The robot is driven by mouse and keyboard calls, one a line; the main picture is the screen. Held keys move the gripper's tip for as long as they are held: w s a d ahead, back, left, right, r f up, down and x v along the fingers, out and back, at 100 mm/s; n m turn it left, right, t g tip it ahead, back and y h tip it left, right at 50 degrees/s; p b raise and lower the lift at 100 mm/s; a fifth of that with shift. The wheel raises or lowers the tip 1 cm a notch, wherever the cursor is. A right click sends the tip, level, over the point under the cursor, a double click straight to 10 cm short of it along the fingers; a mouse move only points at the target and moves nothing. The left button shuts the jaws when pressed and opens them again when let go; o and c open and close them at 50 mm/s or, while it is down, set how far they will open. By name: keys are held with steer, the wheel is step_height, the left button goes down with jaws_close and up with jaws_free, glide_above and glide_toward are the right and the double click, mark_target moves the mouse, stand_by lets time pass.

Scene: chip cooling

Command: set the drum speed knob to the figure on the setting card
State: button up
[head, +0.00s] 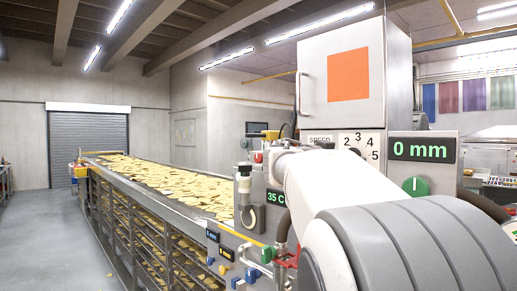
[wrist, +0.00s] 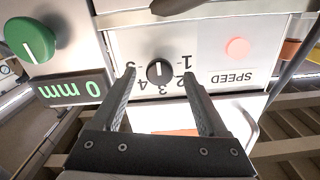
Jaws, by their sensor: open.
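The drum speed knob (wrist: 159,72) is a small black dial with a white mark, on a pale panel numbered 1 to 5 that appears upside down in the wrist view. I cannot tell clearly which figure the mark points to. My gripper (wrist: 158,72) is open, its two dark fingers on either side of the knob; contact cannot be told. In the head view my white and grey arm hides the knob and gripper, while the number scale (head: 359,146) shows above. I see no setting card with a readable figure; a plain orange square (head: 348,75) is on the cabinet above.
A green knob (head: 415,187) and a "0 mm" display (head: 422,150) are beside the speed panel.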

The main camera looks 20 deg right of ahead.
steer(key=shift+x, duration=1.1)
jaws_close()
